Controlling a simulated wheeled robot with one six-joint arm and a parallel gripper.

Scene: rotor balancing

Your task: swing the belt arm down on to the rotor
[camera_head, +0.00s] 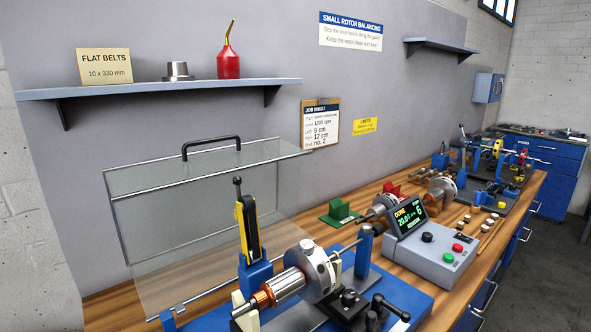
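The belt arm (247,228) is a yellow and black bar with a black knob on top. It stands upright on a blue post (256,276), raised above and behind the rotor. The rotor (287,285) has a steel body, copper-coloured windings and a large grey disc (313,268). It lies level across the blue balancing machine (398,293) at the front of the bench. The belt arm and the rotor look apart. My gripper is not in view.
A clear guard (170,225) with a black handle (211,147) stands raised behind the machine. A control box (432,262) with a lit display reading DONE is to the right. A black-knobbed lever (390,308) is in front. More rotors and a second machine (490,180) are farther back.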

